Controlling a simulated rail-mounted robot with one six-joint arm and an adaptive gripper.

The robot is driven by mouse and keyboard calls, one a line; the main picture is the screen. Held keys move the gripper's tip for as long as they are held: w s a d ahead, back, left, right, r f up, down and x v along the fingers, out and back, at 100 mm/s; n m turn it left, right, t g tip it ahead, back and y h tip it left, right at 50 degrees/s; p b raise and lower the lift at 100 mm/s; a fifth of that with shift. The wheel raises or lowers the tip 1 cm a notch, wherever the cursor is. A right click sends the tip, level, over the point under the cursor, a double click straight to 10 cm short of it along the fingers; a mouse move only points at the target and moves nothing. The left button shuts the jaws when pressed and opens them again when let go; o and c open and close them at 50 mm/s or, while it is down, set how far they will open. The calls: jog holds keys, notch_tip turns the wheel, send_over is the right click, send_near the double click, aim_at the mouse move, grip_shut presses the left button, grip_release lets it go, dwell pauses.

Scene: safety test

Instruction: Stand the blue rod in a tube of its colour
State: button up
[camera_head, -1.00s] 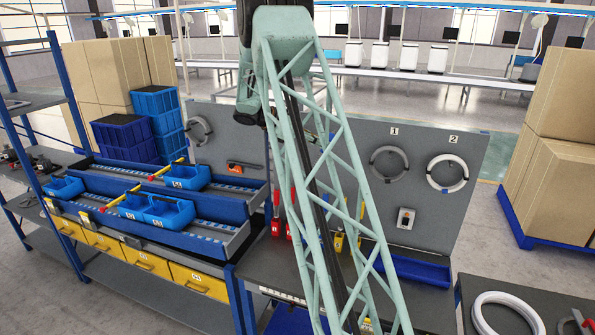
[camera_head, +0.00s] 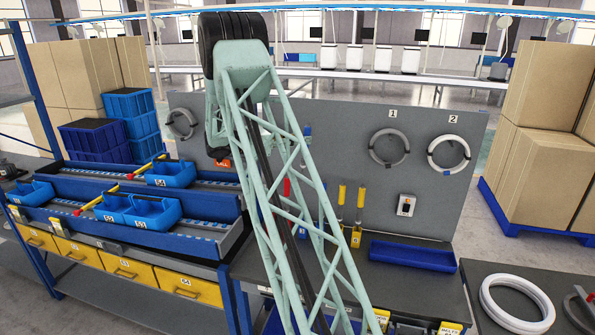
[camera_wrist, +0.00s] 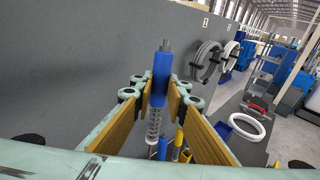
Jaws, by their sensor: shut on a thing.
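My gripper (camera_wrist: 163,98) is shut on the blue rod (camera_wrist: 162,72), its jaws pressed on both sides of it. The rod stands close to upright, with a grey tip on top and a clear, coiled-looking part (camera_wrist: 153,128) below. A small blue part (camera_wrist: 163,148) shows under it; whether they touch cannot be told. Yellow rods (camera_wrist: 179,140) stand just right of it. In the head view, my lattice arm hides the gripper; a blue piece (camera_head: 304,131) shows behind it. Yellow rods (camera_head: 360,196) stand in yellow tubes (camera_head: 356,237); a red rod (camera_head: 287,187) shows partly through the lattice.
A grey board (camera_head: 430,190) with hanging rings (camera_head: 389,146) stands behind the bench. An empty-looking blue tray (camera_head: 412,255) lies right of the tubes. Blue bins (camera_head: 171,174) sit on the left rack. White rings (camera_head: 517,302) lie on the right table.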

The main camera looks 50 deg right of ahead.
jog(key=shift+g+h, duration=0.3)
jog(key=shift+h, duration=0.3)
jog(key=shift+w+a+f+b, duration=0.1)
jog(key=shift+w+f+b, duration=0.05)
jog(key=shift+f+b, duration=1.5)
jog(key=shift+w+a+f+b, duration=0.1)
jog(key=shift+f+b, duration=1.45)
jog(key=shift+f, duration=0.2)
jog(key=shift+w+f+b, duration=0.15)
jog(key=shift+f+b, duration=1.45)
jog(key=shift+f, duration=0.1)
jog(key=shift+r+p, duration=0.2)
jog(key=shift+p, duration=1.5)
jog(key=shift+f+p, duration=0.1)
jog(key=shift+p, duration=0.8)
